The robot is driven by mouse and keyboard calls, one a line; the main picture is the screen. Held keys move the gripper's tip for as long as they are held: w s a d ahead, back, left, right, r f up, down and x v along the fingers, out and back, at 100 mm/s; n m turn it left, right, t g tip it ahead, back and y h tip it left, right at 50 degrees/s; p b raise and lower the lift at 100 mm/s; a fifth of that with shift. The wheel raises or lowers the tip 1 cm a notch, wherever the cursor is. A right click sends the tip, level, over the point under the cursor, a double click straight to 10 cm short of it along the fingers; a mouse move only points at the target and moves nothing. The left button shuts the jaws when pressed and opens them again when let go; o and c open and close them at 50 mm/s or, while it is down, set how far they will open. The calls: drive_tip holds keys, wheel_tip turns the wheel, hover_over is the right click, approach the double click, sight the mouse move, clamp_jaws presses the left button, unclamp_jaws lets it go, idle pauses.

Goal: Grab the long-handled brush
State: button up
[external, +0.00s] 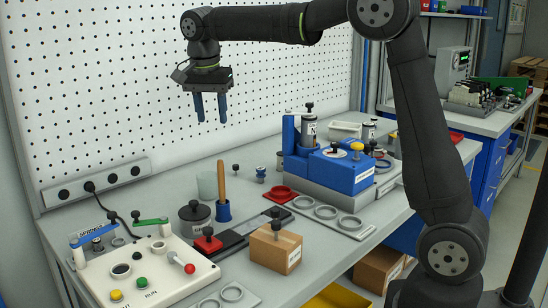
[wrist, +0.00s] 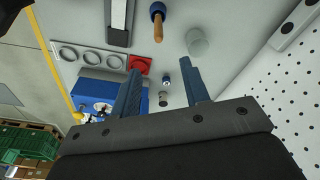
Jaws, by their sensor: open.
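The long-handled brush (external: 221,181) stands upright on the bench, its wooden handle pointing up from a blue lower part (external: 223,211). I cannot tell whether that blue part is a holder or the brush's own head. In the wrist view the brush (wrist: 158,29) shows at the top, beyond my fingertips. My gripper (external: 210,110) is open and empty, its two blue fingers pointing down, well above the bench and the brush. In the wrist view the gap between my fingers (wrist: 160,68) holds nothing.
A translucent cup (external: 207,185) stands close behind the brush, and a dark lidded jar (external: 194,217) stands in front. A blue machine (external: 335,172) is to the right, a control panel (external: 140,272) at front left. A pegboard (external: 90,90) rises behind. Air around my gripper is clear.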

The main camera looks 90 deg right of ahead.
sight(220, 166)
drive_tip(key=shift+m, duration=0.8)
drive_tip(key=f, duration=0.4)
drive_tip(key=d+f, duration=0.1)
drive_tip(key=f, duration=0.7)
drive_tip(key=shift+s+d, duration=0.25)
drive_tip(key=shift+s, duration=0.1)
drive_tip(key=shift+s+d+f, duration=0.15)
drive_tip(key=shift+d+f, duration=0.05)
drive_tip(key=shift+f, duration=1.1)
drive_tip(key=shift+s+d+f, duration=0.15)
drive_tip(key=shift+f, duration=1.1)
clamp_jaws()
